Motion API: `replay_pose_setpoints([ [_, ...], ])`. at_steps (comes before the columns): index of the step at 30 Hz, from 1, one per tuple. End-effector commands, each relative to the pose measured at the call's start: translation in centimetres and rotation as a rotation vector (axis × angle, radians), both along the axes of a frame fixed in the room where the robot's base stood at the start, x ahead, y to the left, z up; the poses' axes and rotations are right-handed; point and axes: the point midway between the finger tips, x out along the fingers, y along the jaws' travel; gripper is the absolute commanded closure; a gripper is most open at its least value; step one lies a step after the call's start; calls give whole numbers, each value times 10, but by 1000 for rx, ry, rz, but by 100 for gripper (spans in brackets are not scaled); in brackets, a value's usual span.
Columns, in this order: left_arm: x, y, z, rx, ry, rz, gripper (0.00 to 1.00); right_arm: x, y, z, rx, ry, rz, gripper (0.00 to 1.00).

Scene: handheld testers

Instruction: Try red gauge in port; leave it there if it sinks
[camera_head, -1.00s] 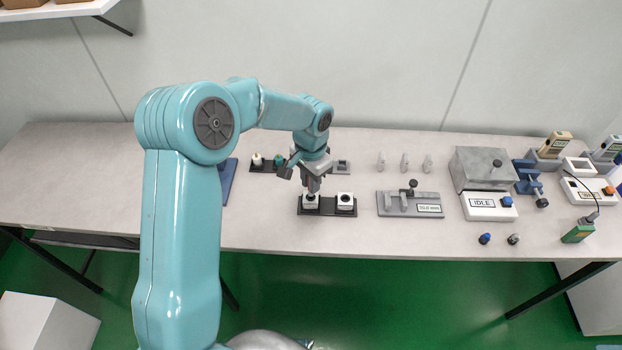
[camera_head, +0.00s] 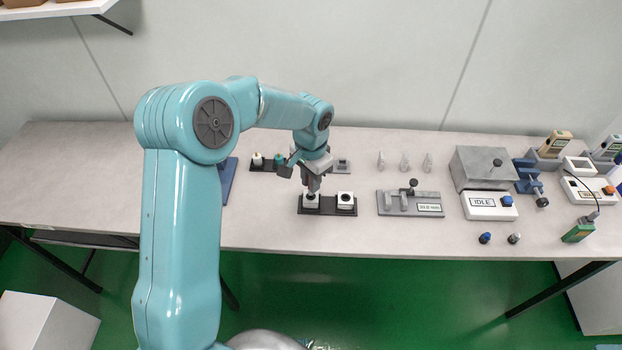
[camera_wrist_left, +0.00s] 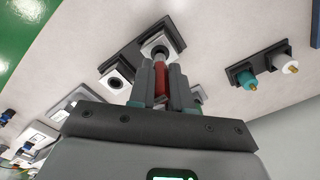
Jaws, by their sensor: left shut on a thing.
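My left gripper (camera_head: 313,187) is shut on the red gauge (camera_wrist_left: 174,80), low over the left white port block (camera_head: 310,202). In the left wrist view the gauge stands between the fingers (camera_wrist_left: 166,88), and its far end overlaps the white port block (camera_wrist_left: 155,44) at its hole. The fingers hide part of the gauge, and I cannot tell how deep it is in the hole. A second white port block (camera_head: 346,199) with a dark round hole stands beside it on the same dark plate (camera_head: 328,210). My right gripper is not in view.
Behind the gripper, a dark stand holds a white gauge (camera_head: 257,160) and a teal gauge (camera_head: 279,160). To the right are a grey fixture (camera_head: 410,204), a box with an IDLE display (camera_head: 488,206) and handheld testers (camera_head: 555,144). The table's front strip is mostly clear.

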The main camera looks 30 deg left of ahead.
Motion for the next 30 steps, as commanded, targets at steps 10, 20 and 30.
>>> replay_pose_setpoints([
  [10,0,0,-4,0,0,0,100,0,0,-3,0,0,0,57],
  [20,0,0,-9,0,0,0,100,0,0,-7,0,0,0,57],
  [30,0,0,-12,0,0,0,100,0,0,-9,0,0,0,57],
])
